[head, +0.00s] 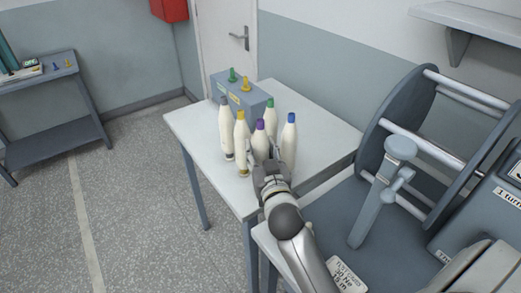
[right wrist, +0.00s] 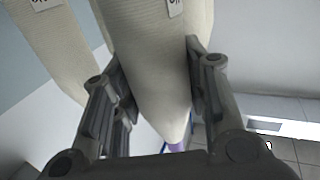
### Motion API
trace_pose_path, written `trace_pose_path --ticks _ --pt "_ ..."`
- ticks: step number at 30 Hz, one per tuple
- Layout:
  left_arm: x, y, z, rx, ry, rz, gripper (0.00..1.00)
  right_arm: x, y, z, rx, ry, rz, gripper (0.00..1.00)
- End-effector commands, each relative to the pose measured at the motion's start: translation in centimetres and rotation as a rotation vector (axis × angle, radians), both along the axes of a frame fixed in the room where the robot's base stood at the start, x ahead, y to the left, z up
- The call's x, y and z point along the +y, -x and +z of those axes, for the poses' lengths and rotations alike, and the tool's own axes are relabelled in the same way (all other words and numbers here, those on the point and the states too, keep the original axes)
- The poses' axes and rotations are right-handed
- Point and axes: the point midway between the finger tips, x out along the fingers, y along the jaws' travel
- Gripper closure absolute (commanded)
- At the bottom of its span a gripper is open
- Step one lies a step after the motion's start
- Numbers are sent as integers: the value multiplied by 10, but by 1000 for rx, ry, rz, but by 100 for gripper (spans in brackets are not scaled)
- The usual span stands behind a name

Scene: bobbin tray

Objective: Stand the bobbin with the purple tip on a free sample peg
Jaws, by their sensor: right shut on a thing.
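The bobbin with the purple tip (head: 260,142) stands about upright among the cream bobbins on the white table. My right gripper (head: 269,165) is shut on it from the near side. In the right wrist view, this bobbin (right wrist: 155,75) fills the space between the two fingers, with a bit of purple at its end. The fingers hide its lower part in the head view. A blue-grey box (head: 252,107) at the table's back left carries a green peg-like piece (head: 232,75) and a yellow one (head: 246,84). My left gripper is out of view.
Close around stand bobbins with a grey tip (head: 226,130), yellow tip (head: 241,140), green tip (head: 271,117) and blue tip (head: 289,142). A large winding reel (head: 400,150) stands at right. A side shelf (head: 40,83) at far left holds small blue and yellow pieces.

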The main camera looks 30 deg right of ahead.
Motion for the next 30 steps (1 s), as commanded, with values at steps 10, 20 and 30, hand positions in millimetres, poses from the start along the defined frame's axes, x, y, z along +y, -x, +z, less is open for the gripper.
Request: trace_pose_path --ticks 10,20,30 --pt "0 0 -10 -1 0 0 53 0 0 -12 0 -1 0 85" --pt "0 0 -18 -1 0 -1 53 0 0 -22 0 -1 0 85" --pt "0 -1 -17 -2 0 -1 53 0 0 -21 0 -1 0 34"
